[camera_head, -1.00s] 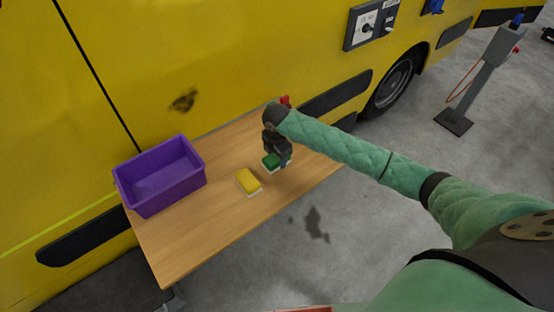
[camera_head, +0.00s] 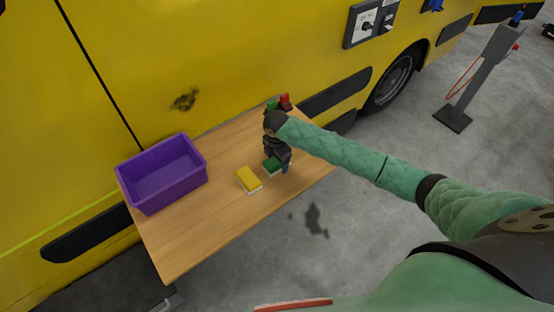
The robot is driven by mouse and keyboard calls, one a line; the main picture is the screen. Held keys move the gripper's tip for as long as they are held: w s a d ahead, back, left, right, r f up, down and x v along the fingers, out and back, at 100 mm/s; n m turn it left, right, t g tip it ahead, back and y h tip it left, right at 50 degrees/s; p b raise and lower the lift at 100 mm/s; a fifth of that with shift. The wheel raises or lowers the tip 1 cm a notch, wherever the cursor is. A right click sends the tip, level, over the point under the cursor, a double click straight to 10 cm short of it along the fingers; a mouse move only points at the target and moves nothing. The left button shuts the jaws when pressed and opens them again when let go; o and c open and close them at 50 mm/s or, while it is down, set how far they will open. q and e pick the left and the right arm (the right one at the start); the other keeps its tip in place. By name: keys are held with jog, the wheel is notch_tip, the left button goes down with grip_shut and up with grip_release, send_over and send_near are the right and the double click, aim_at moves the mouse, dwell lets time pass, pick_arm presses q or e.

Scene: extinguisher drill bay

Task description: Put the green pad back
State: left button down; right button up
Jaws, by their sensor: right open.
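The green pad (camera_head: 272,164), with a pale underside, is on the wooden table (camera_head: 200,233), right of the yellow pad (camera_head: 248,178). My right gripper (camera_head: 277,167) points down at the green pad from above, open, with its fingers at the pad. The gripper hides part of the pad, and I cannot tell whether the fingers touch it. My left gripper is out of view.
A purple bin (camera_head: 165,193) stands at the table's left end. Small red (camera_head: 285,101) and green (camera_head: 270,106) objects sit at the back edge, partly behind my arm. A yellow vehicle (camera_head: 215,60) borders the table's back. The table's front left is clear.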

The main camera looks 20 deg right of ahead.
jog(key=shift+r+b, duration=0.5)
pick_arm(q)
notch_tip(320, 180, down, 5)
jog(key=b, duration=0.4)
pick_arm(e)
notch_tip(320, 180, up, 6)
jog(key=shift+r, duration=0.1)
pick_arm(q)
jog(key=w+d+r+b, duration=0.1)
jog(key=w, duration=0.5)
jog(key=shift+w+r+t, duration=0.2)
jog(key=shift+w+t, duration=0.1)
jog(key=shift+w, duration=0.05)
pick_arm(e)
notch_tip(320, 180, up, 5)
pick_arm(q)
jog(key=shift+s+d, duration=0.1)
pick_arm(e)
jog(key=shift+s, duration=0.1)
